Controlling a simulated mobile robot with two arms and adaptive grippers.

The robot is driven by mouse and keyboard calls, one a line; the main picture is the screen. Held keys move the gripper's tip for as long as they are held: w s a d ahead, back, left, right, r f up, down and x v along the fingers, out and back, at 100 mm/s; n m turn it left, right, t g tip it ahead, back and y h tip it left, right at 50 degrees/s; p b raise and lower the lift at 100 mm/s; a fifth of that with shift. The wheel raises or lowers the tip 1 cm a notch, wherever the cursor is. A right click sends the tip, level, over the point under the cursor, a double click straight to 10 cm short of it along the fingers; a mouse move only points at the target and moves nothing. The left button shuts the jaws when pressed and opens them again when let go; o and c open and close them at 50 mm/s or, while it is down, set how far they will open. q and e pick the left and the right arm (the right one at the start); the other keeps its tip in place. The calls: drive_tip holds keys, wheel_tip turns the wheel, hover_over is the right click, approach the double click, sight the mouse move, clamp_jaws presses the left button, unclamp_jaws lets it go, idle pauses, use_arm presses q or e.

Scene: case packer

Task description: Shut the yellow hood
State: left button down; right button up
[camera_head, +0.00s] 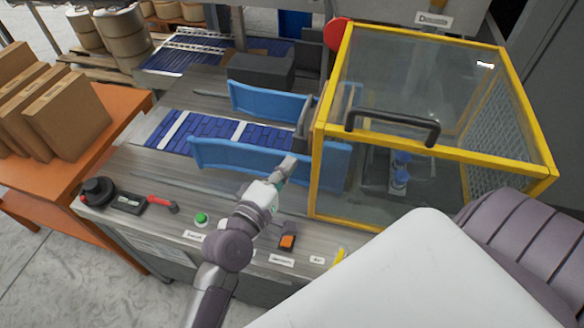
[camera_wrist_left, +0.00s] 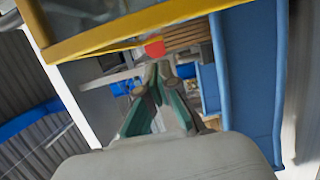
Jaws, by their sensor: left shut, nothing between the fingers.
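The yellow hood (camera_head: 323,75) is a yellow-framed box with clear panels on the right of the head view. Its lid frame lies down on the lower frame, and a black handle (camera_head: 392,120) runs along the lid's front. Part of the yellow frame (camera_wrist_left: 130,32) crosses the top of the left wrist view. My left gripper (camera_head: 288,163) is shut and empty, just left of the hood's front left post, above the blue guide rail. Its closed fingertips (camera_wrist_left: 157,72) show in the left wrist view. My right gripper is not in view; a large white and grey arm part covers the hood's lower right.
Blue guide rails (camera_head: 225,156) flank the blue conveyor (camera_head: 205,135) left of the hood. The control ledge carries a green button (camera_head: 201,218), an orange switch (camera_head: 287,241) and a red-handled lever (camera_head: 161,203). Cardboard boxes (camera_head: 68,115) stand on an orange table (camera_head: 120,105).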

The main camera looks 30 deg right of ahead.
use_arm(q)
drive_tip(key=b+v, duration=0.1)
drive_tip(key=v, duration=0.9)
drive_tip(key=shift+w+a, duration=0.3)
drive_tip(key=shift+a, duration=0.05)
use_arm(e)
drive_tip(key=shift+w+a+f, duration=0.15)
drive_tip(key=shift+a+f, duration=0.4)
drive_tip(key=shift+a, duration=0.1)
